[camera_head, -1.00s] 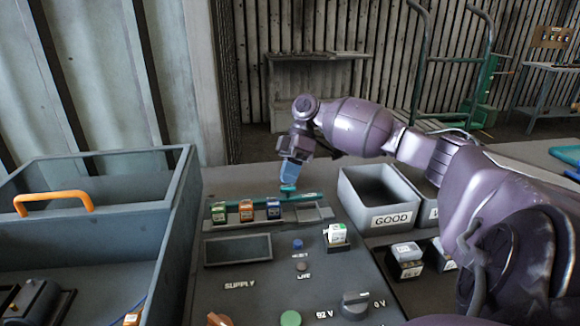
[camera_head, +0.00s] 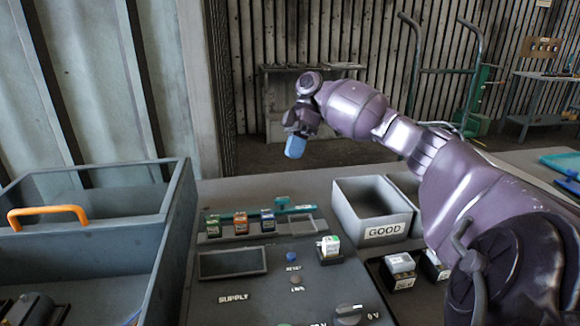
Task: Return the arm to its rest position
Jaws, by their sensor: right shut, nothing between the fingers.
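My right arm reaches in from the right, and its right gripper (camera_head: 295,147) hangs in the air above the back of the grey test panel (camera_head: 212,290). The gripper is shut and empty, with its blue fingertips pointing down. It is clear of the row of small relays, among them a green one (camera_head: 213,227), an orange one (camera_head: 241,223) and a blue one (camera_head: 268,221), in the holder at the panel's back. My left gripper is not in view.
A grey bin marked GOOD (camera_head: 385,231) stands right of the panel, with another bin partly behind my arm. A white-topped relay (camera_head: 329,246) sits on the panel. A large grey tray with an orange handle (camera_head: 48,214) is at left. Relays (camera_head: 399,268) sit at lower right.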

